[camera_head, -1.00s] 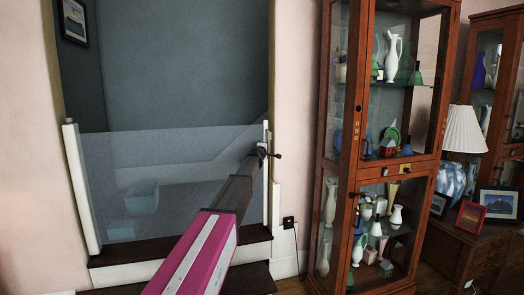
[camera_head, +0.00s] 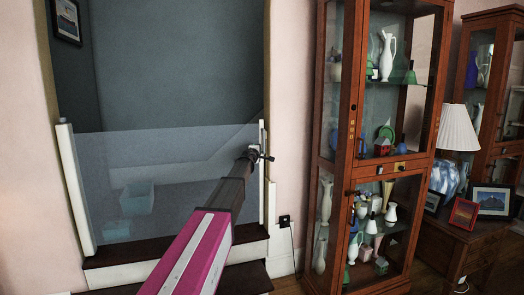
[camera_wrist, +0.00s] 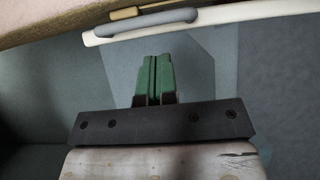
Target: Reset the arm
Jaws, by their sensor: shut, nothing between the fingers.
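My arm stretches forward from the bottom of the head view, with a magenta link and a dark forearm. My gripper (camera_head: 262,156) is at its far end, small and dark, in front of the right end of a glass gate. In the wrist view my gripper (camera_wrist: 153,58) shows two green fingers pressed together, with nothing between them. The fingers point towards a pale rail with a grey part on it (camera_wrist: 155,24). I cannot tell whether they touch it.
The glass gate (camera_head: 170,180) spans a doorway above a dark step (camera_head: 130,251). A tall wooden glass-fronted cabinet (camera_head: 339,200) holding vases stands to the right. Beyond it are a side table with a white-shaded lamp (camera_head: 458,129) and picture frames (camera_head: 464,213). A wall outlet (camera_head: 284,221) sits between.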

